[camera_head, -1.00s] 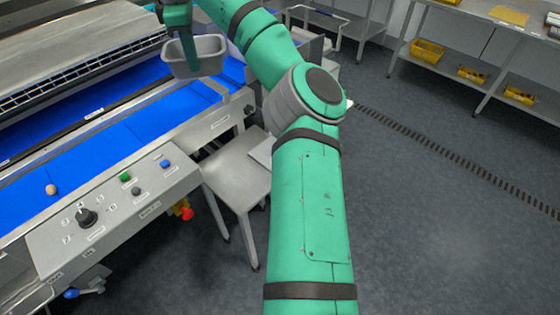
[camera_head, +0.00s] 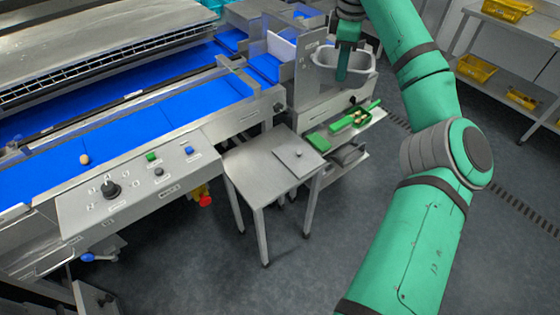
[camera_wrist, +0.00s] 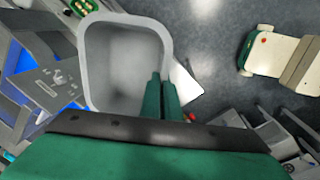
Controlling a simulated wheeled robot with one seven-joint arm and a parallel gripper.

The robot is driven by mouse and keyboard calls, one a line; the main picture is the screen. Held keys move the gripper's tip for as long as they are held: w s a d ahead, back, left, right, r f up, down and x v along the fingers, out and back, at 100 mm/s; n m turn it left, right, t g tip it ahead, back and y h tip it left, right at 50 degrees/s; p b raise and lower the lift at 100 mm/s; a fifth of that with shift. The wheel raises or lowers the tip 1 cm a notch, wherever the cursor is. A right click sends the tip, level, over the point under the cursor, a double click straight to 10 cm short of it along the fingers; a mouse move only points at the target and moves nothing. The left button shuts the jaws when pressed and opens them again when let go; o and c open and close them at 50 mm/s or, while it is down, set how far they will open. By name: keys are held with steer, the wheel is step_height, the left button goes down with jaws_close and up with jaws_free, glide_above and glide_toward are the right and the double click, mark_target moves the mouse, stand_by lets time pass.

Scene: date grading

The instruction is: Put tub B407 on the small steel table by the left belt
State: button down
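My gripper (camera_head: 346,64) is shut on the near rim of a grey tub (camera_head: 328,69), holding it upright in the air. The wrist view shows the tub (camera_wrist: 122,65) from above, looking empty, with the fingers (camera_wrist: 160,98) closed on its rim. I cannot read any number on it. The small steel table (camera_head: 252,172) stands beside the blue belt's control panel, below and to the left of the tub in the head view. A flat grey plate with a small knob (camera_head: 299,158) lies on its right part; the rest of its top is bare.
A control panel (camera_head: 135,195) with knob and buttons borders the blue belt (camera_head: 125,130). Behind the table, a grey machine (camera_head: 312,65) and a shelf with green trays (camera_head: 318,141) stand close below the tub. A rack with yellow bins (camera_head: 476,69) is at right. Dark floor is open in front.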

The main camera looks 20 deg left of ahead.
steer(key=s+a+f+n, duration=0.2)
steer(key=a+f+n, duration=0.15)
steer(key=f, duration=0.45)
steer(key=s+a+f+n, duration=0.1)
steer(key=a+f+n, duration=0.1)
steer(key=a+f, duration=0.5)
steer(key=n+y, duration=0.1)
steer(key=n, duration=0.4)
glide_above(268, 189)
step_height(268, 189, down, 20)
steer(key=f, duration=0.1)
steer(key=shift+w+f+g, duration=0.1)
steer(key=shift+f+g, duration=0.2)
steer(key=shift+f, duration=1.5)
steer(key=shift+f, duration=0.1)
steer(key=c, duration=2.3)
jaws_free()
steer(key=shift+o, duration=1.4)
